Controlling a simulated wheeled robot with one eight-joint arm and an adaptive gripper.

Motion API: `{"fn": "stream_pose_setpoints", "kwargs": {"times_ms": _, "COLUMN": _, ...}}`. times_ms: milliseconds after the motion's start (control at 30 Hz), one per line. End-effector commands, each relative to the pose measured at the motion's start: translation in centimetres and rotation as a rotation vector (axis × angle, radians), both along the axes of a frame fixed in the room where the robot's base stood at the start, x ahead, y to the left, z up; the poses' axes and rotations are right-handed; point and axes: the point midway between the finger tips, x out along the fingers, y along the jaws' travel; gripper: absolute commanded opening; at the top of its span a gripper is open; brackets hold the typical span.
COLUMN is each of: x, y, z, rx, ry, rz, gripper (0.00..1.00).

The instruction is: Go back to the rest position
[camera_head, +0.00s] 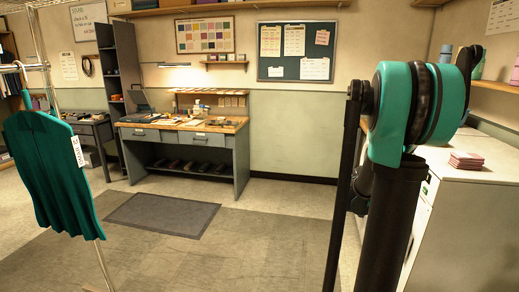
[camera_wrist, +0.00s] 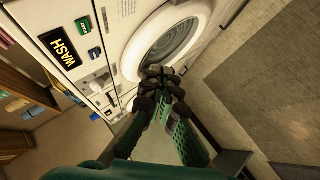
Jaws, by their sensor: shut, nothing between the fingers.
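My gripper (camera_wrist: 162,82) shows in the wrist view with its fingertips together and nothing between them. Its fingers point toward the front of a white washing machine (camera_wrist: 125,45) with a round glass door (camera_wrist: 172,45). I cannot tell whether the fingertips touch the machine. In the head view, part of my teal and black arm stands at the right, and my gripper is out of that picture.
In the head view, a teal garment (camera_head: 55,170) hangs on a rail at the left. A workbench (camera_head: 185,135) stands at the back wall, with a dark mat (camera_head: 162,214) before it. A white-topped counter (camera_head: 460,163) lies right of my arm. The middle floor is clear.

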Motion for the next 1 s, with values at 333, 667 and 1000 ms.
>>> {"fn": "stream_pose_setpoints", "kwargs": {"times_ms": 333, "x": -11.8, "y": 17.9, "z": -5.3, "rx": 0.442, "ry": 0.027, "rz": 0.050, "gripper": 0.00}}
{"fn": "stream_pose_setpoints", "kwargs": {"times_ms": 667, "x": -22.0, "y": 28.6, "z": -9.7, "rx": 0.743, "ry": 0.121, "rz": 0.094, "gripper": 0.00}}
{"fn": "stream_pose_setpoints", "kwargs": {"times_ms": 1000, "x": -23.4, "y": 29.9, "z": -10.3, "rx": 0.784, "ry": 0.137, "rz": 0.097, "gripper": 0.00}}
